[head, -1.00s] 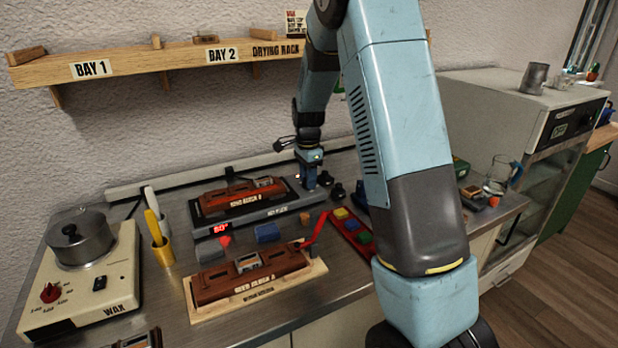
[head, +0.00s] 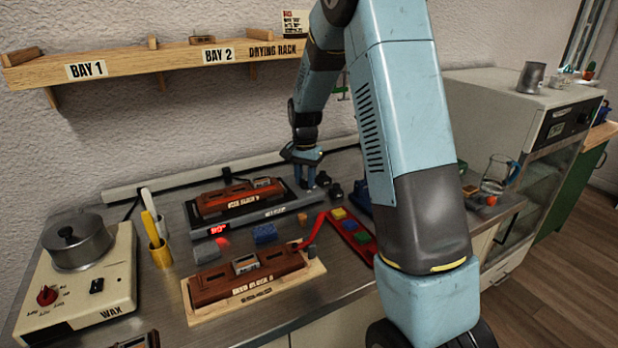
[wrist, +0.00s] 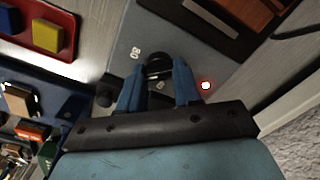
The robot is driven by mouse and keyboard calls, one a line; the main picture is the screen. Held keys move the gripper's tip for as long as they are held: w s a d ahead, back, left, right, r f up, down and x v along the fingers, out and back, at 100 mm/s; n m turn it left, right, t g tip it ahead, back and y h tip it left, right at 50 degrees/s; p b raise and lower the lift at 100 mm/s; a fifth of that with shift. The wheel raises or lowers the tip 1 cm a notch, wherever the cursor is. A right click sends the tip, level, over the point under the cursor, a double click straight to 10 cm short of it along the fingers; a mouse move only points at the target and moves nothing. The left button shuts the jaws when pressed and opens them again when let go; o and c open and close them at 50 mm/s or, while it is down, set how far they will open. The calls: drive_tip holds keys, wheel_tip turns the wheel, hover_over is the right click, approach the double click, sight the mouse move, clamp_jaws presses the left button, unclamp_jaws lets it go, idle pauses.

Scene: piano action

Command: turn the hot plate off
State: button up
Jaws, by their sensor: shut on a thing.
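The grey hot plate (head: 240,219) stands at the back of the bench with a brown block (head: 238,198) on top. Its red display (head: 217,230) is lit on the front. My gripper (head: 307,184) points down at the plate's right end. In the wrist view, my gripper (wrist: 159,68) is shut on a round black knob (wrist: 157,66), one blue finger on each side. Printed marks sit beside the knob, one reading like 80. A red light (wrist: 206,85) glows on the panel (wrist: 222,62) near it. The knob is hidden in the head view.
A second brown block (head: 248,277) on a wooden board lies in front. A red tray (head: 352,232) with coloured cubes is close at the right. A wax heater (head: 80,290) with a pot and a yellow pen cup (head: 161,254) stand left. A shelf hangs above.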

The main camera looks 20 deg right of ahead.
drive_tip(key=n, duration=0.3)
drive_tip(key=shift+w+a+r+n, duration=0.1)
drive_tip(key=shift+a+n, duration=0.15)
drive_tip(key=shift+n, duration=0.15)
drive_tip(key=n, duration=0.4)
drive_tip(key=shift+n, duration=0.3)
drive_tip(key=n, duration=0.8)
drive_tip(key=shift+d, duration=0.1)
drive_tip(key=n, duration=0.6)
drive_tip(key=shift+d, duration=0.15)
drive_tip(key=n, duration=0.5)
drive_tip(key=shift+r+n, duration=0.1)
drive_tip(key=shift+n, duration=0.3)
